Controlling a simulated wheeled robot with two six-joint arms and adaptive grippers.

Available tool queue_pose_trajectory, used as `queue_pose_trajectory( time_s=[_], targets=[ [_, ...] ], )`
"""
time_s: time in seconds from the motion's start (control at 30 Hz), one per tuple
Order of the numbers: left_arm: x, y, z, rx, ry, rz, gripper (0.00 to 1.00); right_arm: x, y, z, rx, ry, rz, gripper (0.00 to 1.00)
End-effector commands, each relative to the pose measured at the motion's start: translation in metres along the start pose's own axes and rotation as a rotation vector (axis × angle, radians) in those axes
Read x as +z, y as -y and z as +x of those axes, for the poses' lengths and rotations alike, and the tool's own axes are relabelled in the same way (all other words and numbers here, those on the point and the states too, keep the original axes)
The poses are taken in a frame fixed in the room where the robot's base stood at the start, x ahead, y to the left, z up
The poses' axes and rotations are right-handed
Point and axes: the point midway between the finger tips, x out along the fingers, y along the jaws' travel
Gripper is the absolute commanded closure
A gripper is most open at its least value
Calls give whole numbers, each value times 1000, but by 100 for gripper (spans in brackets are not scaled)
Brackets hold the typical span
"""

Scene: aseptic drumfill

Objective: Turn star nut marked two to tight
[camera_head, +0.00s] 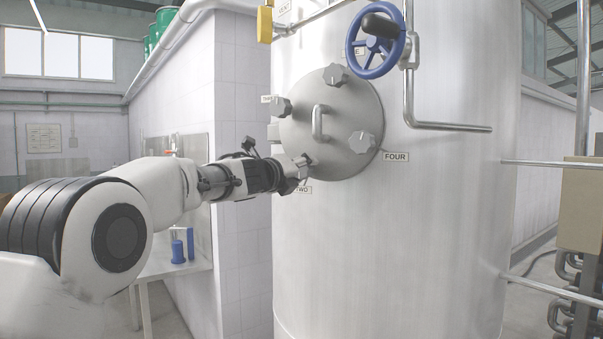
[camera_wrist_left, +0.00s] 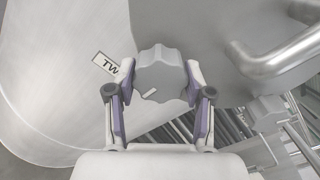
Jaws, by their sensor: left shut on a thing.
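The star nut marked two is a grey lobed knob (camera_wrist_left: 161,75) at the lower left edge of the round hatch cover (camera_head: 345,110) on the steel tank. Its label (camera_head: 303,188) reads TWO and shows partly in the wrist view (camera_wrist_left: 106,64). My left gripper (camera_head: 300,170) is at this nut. In the wrist view its two fingers (camera_wrist_left: 158,92) stand on either side of the nut, shut on it. A small light mark shows on the nut's face. In the head view the gripper hides most of the nut. My right gripper is not in view.
The hatch has a bar handle (camera_head: 318,122) and other star nuts at the top (camera_head: 335,75), the left (camera_head: 280,107) and the lower right (camera_head: 361,142), labelled FOUR (camera_head: 396,156). A blue handwheel (camera_head: 376,46) and a pipe (camera_head: 450,127) stand out above and right.

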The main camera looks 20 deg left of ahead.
Motion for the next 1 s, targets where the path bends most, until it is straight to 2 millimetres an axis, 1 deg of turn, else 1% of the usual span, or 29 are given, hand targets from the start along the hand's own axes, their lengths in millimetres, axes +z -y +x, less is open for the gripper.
queue_pose_trajectory(
  time_s=[0.47, 0.5, 0.53, 0.57, 0.87, 1.0],
  targets=[
    [-2, -2, 1, 2, -3, 19, 82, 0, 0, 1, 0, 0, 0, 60],
    [-2, -2, 1, 2, -3, 19, 37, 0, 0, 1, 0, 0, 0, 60],
    [-2, -2, 0, 2, -3, 19, 27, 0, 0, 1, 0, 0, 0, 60],
    [-2, -2, 0, 2, -3, 19, 23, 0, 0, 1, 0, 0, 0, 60],
    [-1, 0, 0, 1, -1, 17, 23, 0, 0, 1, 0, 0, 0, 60],
    [0, 0, -10, -1, -2, 15, 23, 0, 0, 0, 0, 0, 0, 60]
  ],
)
